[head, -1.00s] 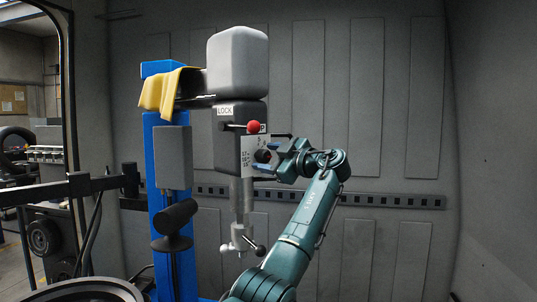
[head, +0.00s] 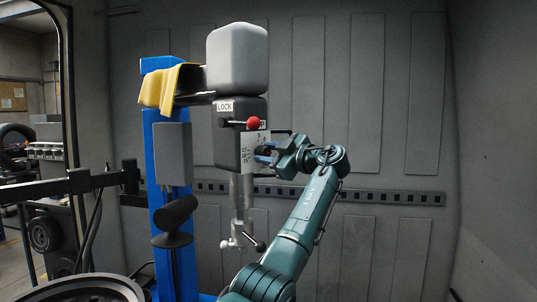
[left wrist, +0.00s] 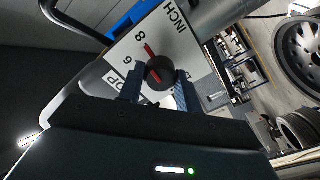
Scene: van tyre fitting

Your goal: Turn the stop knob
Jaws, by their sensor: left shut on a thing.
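The stop knob (left wrist: 160,73) is a small round black knob with a red line on its face. It sits on a white dial plate (left wrist: 190,58) printed with numbers and INCH; a red mark shows on the plate near the 8. My left gripper (head: 266,155) reaches the side of the grey machine head (head: 227,145). In the left wrist view its two blue fingers (left wrist: 157,84) stand on either side of the knob, shut on it. In the head view the gripper mostly hides the knob. My right gripper is not in view.
A red-ball lever (head: 253,123) sticks out just above the knob, below the LOCK label. A blue column (head: 163,240) with a yellow cloth (head: 158,90) stands left. A vertical metal shaft (head: 240,195) hangs under the head. Space to the right, before the panelled wall, is clear.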

